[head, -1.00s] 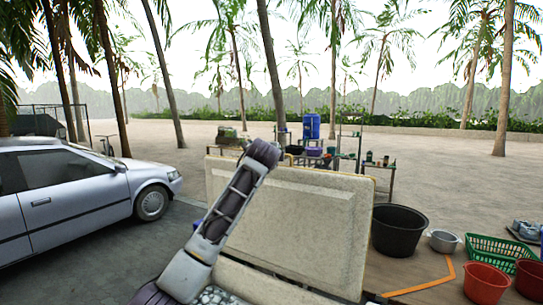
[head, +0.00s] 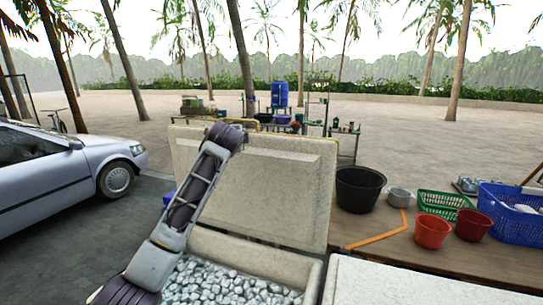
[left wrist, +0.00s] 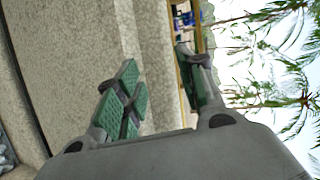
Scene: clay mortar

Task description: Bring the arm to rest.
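My left arm (head: 190,195) rises from the bottom left in the head view, in front of the open box lid (head: 262,190). Its gripper does not show there. In the left wrist view my left gripper (left wrist: 162,78) is open, with a gap between its two green-padded fingers and nothing held. The pale speckled lid (left wrist: 75,70) fills the left of that view behind the fingers. My right gripper is in neither view.
An open box (head: 265,262) of ice (head: 225,285) lies below the arm. A pale box top (head: 400,285) is at its right. A black tub (head: 360,188), red buckets (head: 432,231), a green basket (head: 445,202) and a blue basket (head: 510,210) stand farther right. A silver car (head: 50,180) is left.

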